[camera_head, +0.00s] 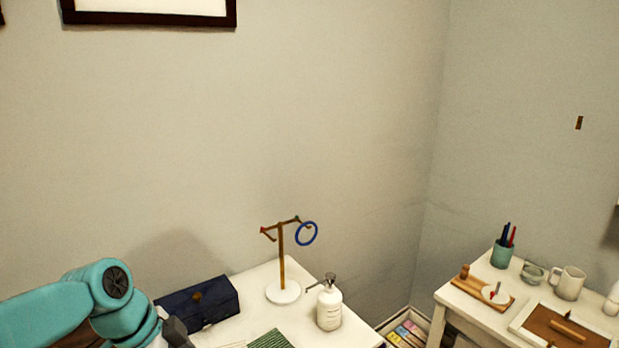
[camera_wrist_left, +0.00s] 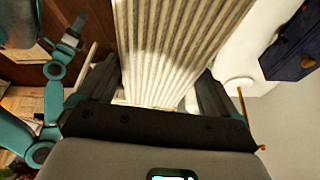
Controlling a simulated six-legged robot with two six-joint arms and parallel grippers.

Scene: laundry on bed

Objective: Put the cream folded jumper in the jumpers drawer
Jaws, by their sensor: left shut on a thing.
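The cream folded jumper (camera_wrist_left: 180,45), with a ribbed surface, fills the upper middle of the left wrist view. My left gripper (camera_wrist_left: 156,88) is shut on it, with one dark finger at each side. The jumper extends away from the gripper and out of the top of that view. In the head view only my teal left arm shows at the lower left, and the jumper is out of view. A dark gripper on a teal arm, apparently my right gripper (camera_wrist_left: 74,34), shows small at the left of the wrist view; its jaws are unclear. I cannot make out a jumpers drawer.
A white table holds a navy case (camera_head: 198,303), a hook stand (camera_head: 282,260) with a blue ring (camera_head: 306,233), and a pump bottle (camera_head: 329,306). A second table at right holds a pen cup (camera_head: 502,254) and mug (camera_head: 569,283). An open box (camera_head: 408,331) sits between them.

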